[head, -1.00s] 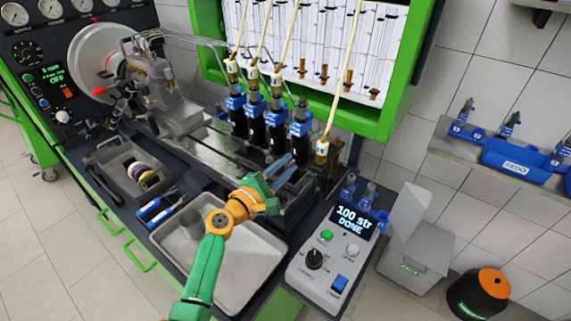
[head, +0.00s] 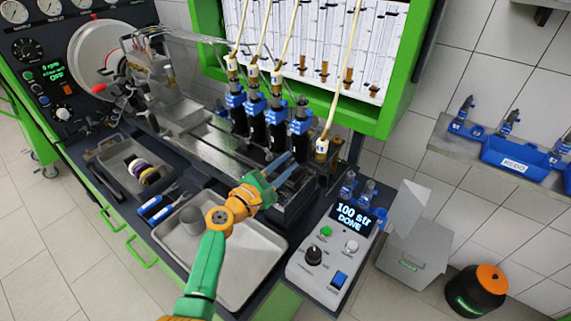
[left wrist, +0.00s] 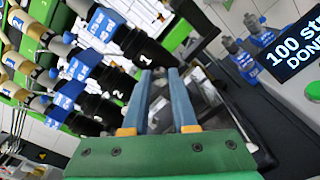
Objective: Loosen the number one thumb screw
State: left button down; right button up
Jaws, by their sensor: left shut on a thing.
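My left gripper (head: 290,168) reaches in from the lower left to the front of the injector row, low beside the rightmost holder. In the left wrist view its two blue fingers (left wrist: 160,73) stand a small gap apart, with their tips just below the black holder marked 1 (left wrist: 142,50). That holder is the rightmost one in the head view (head: 301,142). The gripper is shut on a small part there, by its place the number one thumb screw. My right gripper is not in view.
Several blue-clamped injectors stand in the row to the left (head: 254,108). A control box (head: 325,262) reading "100 str DONE" is at the right. A metal tray (head: 250,262) lies under my left arm. A beige-tipped hose end (head: 321,150) hangs close right of the fingers.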

pick_arm(q)
jog(key=c, duration=0.7)
grip_release()
jog(key=v, duration=0.7)
jog(key=shift+p, duration=0.35)
